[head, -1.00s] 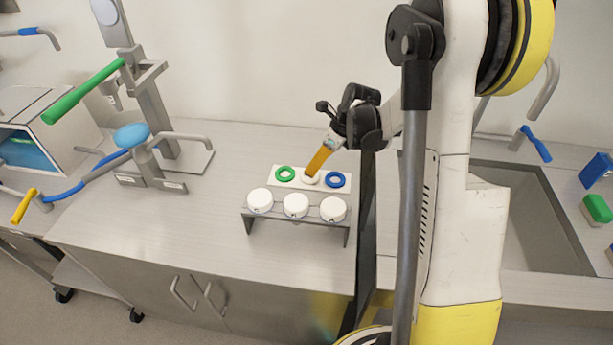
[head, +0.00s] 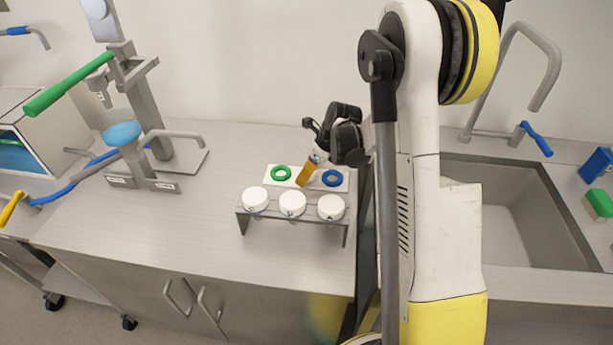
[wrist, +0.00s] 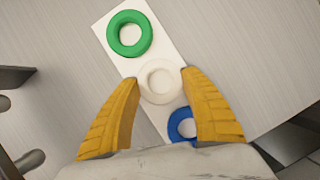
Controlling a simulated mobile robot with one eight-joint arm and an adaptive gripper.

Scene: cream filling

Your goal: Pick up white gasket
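The white gasket (wrist: 161,82) lies on a white board (wrist: 180,42) between a green gasket (wrist: 129,33) and a blue gasket (wrist: 182,124). My gripper (wrist: 153,79) is open, with its two yellow fingertips apart on either side of the white gasket in the wrist view. Whether the tips touch the board or gasket cannot be told. In the head view, my gripper (head: 301,184) points down at the board, and its fingers hide the white gasket. The green gasket (head: 281,173) and blue gasket (head: 332,178) show to either side.
A metal rack (head: 290,216) with several white-capped items stands just in front of the board. A lever press (head: 140,150) with green and blue handles stands at left. A sink (head: 510,215) is at right. The counter left of the rack is clear.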

